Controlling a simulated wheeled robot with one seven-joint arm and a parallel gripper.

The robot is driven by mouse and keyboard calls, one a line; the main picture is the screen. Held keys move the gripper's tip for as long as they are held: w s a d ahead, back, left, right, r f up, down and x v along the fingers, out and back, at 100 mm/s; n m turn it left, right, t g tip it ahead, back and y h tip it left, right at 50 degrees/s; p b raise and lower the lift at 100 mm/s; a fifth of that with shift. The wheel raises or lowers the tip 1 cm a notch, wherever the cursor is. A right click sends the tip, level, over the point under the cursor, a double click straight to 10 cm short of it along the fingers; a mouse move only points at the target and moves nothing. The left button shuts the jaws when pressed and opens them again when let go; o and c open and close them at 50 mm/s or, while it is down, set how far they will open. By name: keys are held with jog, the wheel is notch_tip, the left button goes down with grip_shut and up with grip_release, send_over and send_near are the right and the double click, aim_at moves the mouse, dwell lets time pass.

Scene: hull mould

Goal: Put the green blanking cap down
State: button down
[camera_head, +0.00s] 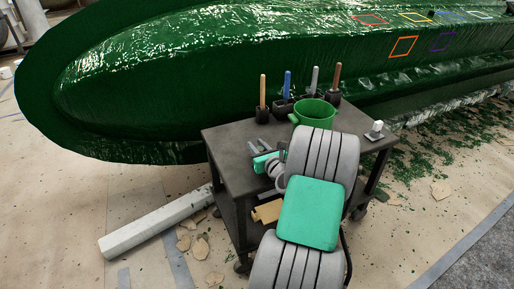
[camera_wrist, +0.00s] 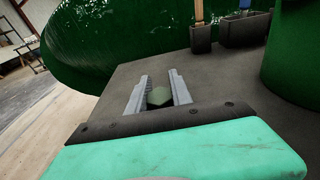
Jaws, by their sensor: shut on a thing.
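The green blanking cap (camera_wrist: 158,97) is a small, dull green, many-sided piece between the two grey fingers of my gripper (camera_wrist: 159,91) in the wrist view. My gripper is shut on it, with the dark tabletop behind. In the head view my gripper (camera_head: 258,147) is over the left part of the dark cart (camera_head: 232,150), low near its top. The cap cannot be made out there. Whether the cap touches the tabletop I cannot tell.
A green bucket (camera_head: 314,113) stands at the cart's back. Holders with upright handled tools (camera_head: 262,98) line the back edge. A small grey-white item (camera_head: 375,131) sits at the right corner. The large green hull mould (camera_head: 190,75) rises behind. Some tabletop around my gripper is bare.

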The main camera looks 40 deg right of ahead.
jog(key=c, duration=1.1)
grip_release()
jog(key=shift+f, duration=0.1)
jog(key=shift+c, duration=0.2)
jog(key=shift+s+r, duration=0.2)
jog(key=p+v, duration=0.2)
jog(key=v, duration=0.9)
jog(key=shift+w+r+p, duration=0.1)
jog(key=shift+p, duration=0.2)
jog(key=shift+s+a, duration=0.2)
jog(key=shift+s, duration=0.15)
